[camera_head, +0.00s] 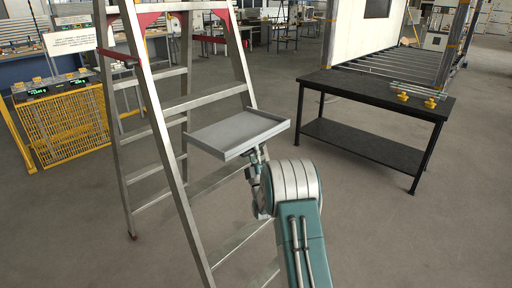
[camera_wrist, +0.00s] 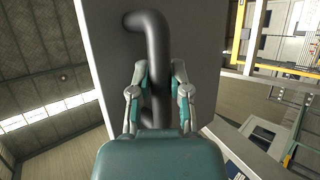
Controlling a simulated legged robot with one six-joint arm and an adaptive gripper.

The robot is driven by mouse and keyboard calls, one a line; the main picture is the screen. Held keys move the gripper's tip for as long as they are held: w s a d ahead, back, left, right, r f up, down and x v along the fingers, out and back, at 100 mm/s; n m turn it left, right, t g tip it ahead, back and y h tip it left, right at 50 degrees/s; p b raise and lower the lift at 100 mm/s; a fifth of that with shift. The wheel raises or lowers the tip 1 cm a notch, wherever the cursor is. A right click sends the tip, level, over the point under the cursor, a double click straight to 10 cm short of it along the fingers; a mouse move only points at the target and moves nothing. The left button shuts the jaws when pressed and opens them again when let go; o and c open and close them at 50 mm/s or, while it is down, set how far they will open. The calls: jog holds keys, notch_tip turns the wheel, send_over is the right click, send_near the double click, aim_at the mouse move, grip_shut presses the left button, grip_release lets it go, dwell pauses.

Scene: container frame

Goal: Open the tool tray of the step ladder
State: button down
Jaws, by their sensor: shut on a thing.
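The step ladder (camera_head: 168,110) stands left of centre in the head view, with metal rails, steps and red fittings at the top. Its grey tool tray (camera_head: 235,130) sticks out from the ladder's right side and lies roughly level, with a low raised rim. In the wrist view the tray's flat underside (camera_wrist: 100,50) fills the middle, with a dark bent handle (camera_wrist: 150,28) on it. My gripper (camera_wrist: 160,75) is shut on the handle, one finger on each side. In the head view my gripper (camera_head: 259,155) is just below the tray's right edge, mostly hidden by my arm.
A black table (camera_head: 375,92) with yellow-handled items (camera_head: 428,102) stands to the right. A yellow mesh barrier (camera_head: 70,125) is at the left, behind the ladder. The floor (camera_head: 400,235) between ladder and table and at the front right is clear.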

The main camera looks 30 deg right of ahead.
jog(key=shift+w+f+m+h, duration=0.1)
jog(key=shift+f+m+h, duration=0.1)
jog(key=shift+m+h, duration=0.1)
jog(key=c, duration=0.6)
grip_release()
jog(key=shift+d, duration=0.1)
jog(key=shift+f, duration=0.1)
jog(key=v, duration=0.7)
jog(key=shift+f, duration=0.3)
